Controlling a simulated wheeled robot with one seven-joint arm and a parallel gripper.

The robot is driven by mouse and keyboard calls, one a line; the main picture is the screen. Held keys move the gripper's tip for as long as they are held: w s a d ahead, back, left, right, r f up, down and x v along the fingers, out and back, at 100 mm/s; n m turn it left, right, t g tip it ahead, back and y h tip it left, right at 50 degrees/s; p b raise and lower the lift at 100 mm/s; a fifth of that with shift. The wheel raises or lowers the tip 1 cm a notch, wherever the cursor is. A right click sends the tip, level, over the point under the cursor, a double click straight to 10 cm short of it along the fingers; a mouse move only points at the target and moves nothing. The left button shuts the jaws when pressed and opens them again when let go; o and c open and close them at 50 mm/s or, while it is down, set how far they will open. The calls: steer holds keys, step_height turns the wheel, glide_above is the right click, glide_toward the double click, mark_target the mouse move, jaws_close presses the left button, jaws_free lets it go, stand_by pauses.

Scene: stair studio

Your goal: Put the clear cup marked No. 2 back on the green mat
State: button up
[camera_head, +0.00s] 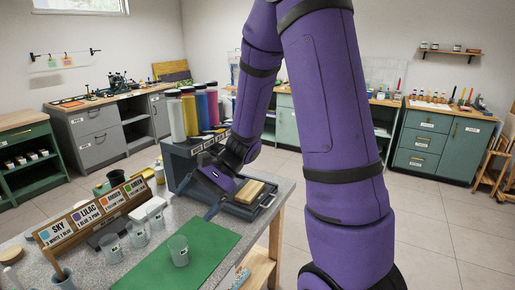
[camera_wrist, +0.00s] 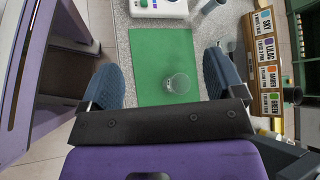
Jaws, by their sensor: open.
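A clear cup (camera_head: 178,250) stands upright on the green mat (camera_head: 210,250), near its left part; its mark is too small to read. In the wrist view the clear cup (camera_wrist: 178,83) and the green mat (camera_wrist: 150,55) lie between and beyond my fingers. Other clear cups (camera_head: 112,248) stand on the counter left of the mat, and their marks are not readable either. My gripper (camera_head: 197,200) is open and empty, above the counter behind the mat. In the wrist view my gripper (camera_wrist: 164,80) shows both fingers wide apart, with the cup not touched.
A rack of colour labels (camera_head: 95,215) stands behind the cups at left. A tray with a yellow sponge (camera_head: 249,192) sits at the counter's back right. A dispenser with coloured cylinders (camera_head: 205,108) stands behind my gripper. The mat's right part is clear.

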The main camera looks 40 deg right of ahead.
steer(key=s+d+r+n+t+h, duration=0.2)
steer(key=s+r+n+h, duration=0.3)
steer(key=s+r, duration=0.3)
steer(key=s+d+r+n+t+h, duration=0.2)
steer(key=s+r+n+h, duration=0.4)
steer(key=s+r, duration=0.3)
steer(key=shift+s+r+n+t, duration=0.2)
steer(key=shift+r+n+t, duration=0.35)
steer(key=shift+r, duration=0.35)
steer(key=shift+a, duration=0.2)
